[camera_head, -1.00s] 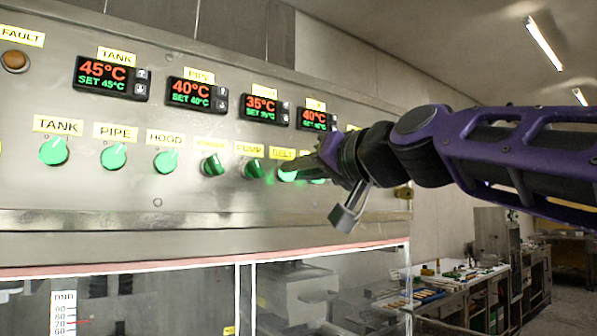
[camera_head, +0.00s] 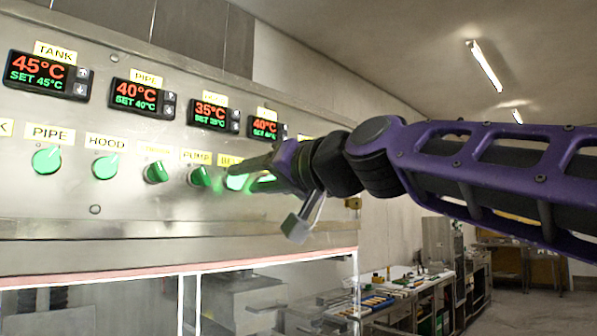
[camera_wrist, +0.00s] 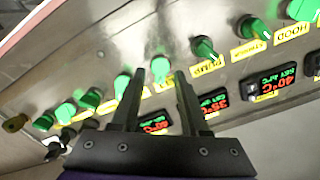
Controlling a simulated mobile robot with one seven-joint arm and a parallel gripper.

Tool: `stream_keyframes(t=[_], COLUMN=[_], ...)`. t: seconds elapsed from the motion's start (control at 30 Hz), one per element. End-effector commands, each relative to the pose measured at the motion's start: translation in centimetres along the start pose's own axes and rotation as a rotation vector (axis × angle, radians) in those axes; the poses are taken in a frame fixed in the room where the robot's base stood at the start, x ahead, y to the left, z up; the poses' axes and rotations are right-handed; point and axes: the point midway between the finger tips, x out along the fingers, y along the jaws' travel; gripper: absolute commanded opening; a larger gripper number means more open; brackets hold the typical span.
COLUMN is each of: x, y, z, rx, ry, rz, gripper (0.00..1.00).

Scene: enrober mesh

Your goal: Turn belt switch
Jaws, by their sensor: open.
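The belt switch (camera_head: 237,182) is a green, glowing round knob on the steel panel, under a yellow label partly hidden by my gripper in the head view. In the wrist view the belt switch (camera_wrist: 160,68) shows between the lines of my two fingers, just past their tips. My gripper (camera_wrist: 160,82) is open, with nothing between the fingers that I can see held. In the head view my gripper (camera_head: 258,168) reaches in from the right, its tips close to the belt switch. I cannot tell whether they touch it.
The pump switch (camera_head: 200,177) sits close to the left of the belt switch, with more green knobs (camera_head: 105,167) further left. Temperature displays (camera_head: 140,97) run above. A workbench (camera_head: 400,290) stands behind.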

Motion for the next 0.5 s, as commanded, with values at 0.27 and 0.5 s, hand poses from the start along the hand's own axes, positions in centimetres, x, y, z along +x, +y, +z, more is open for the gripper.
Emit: stream_keyframes(t=[0.27,0.5], x=[-6.5,-12.1], y=[0.1,0.0], z=[-0.1,0.0], rx=[0.000,-0.001], ry=[0.005,0.004], rz=[0.001,0.001], gripper=[0.45,0.45])
